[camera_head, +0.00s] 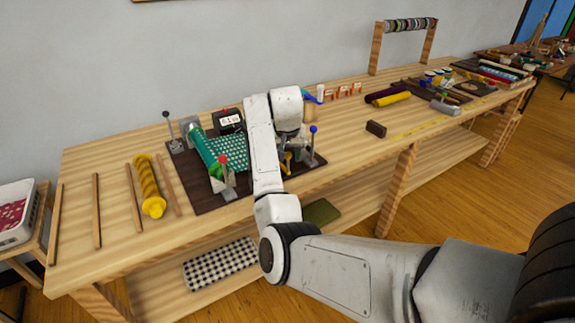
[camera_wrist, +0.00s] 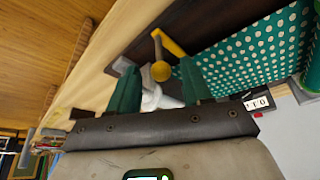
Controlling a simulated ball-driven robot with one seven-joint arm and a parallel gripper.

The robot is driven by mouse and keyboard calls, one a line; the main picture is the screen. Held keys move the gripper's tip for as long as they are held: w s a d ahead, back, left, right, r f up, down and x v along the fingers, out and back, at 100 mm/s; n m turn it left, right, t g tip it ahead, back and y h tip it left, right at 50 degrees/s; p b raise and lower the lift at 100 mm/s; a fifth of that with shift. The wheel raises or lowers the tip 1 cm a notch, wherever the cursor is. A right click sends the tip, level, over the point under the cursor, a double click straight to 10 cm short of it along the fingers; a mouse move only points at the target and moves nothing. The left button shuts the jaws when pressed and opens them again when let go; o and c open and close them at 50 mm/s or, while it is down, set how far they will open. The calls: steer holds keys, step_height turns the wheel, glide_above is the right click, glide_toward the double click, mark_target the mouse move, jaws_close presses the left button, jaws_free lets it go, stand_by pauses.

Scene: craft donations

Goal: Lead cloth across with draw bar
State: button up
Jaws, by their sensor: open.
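The green cloth (camera_head: 233,152) with pale dots comes off a roll (camera_head: 204,147) and lies flat across a dark board (camera_head: 207,198) on the bench. The cloth also shows at upper right in the wrist view (camera_wrist: 250,52). A yellow bar (camera_wrist: 171,44) with a round yellow knob (camera_wrist: 160,71) stands beside the cloth; yellow shows by my arm in the head view (camera_head: 286,161). My gripper (camera_wrist: 158,88) is open, its green fingers on either side of the knob in the picture. I cannot tell whether they touch it. My arm hides part of the board.
A small display (camera_head: 230,118) stands behind the cloth. Levers with a dark knob (camera_head: 168,116) and a blue knob (camera_head: 313,130) rise from the board. A yellow roll (camera_head: 149,187) and wooden strips lie left. A brown block (camera_head: 376,129) lies right, with bare bench around it.

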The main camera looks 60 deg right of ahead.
steer(key=x, duration=0.6)
steer(key=shift+d+f, duration=0.1)
steer(key=shift+f, duration=0.25)
steer(key=shift+c, duration=0.4)
jaws_close()
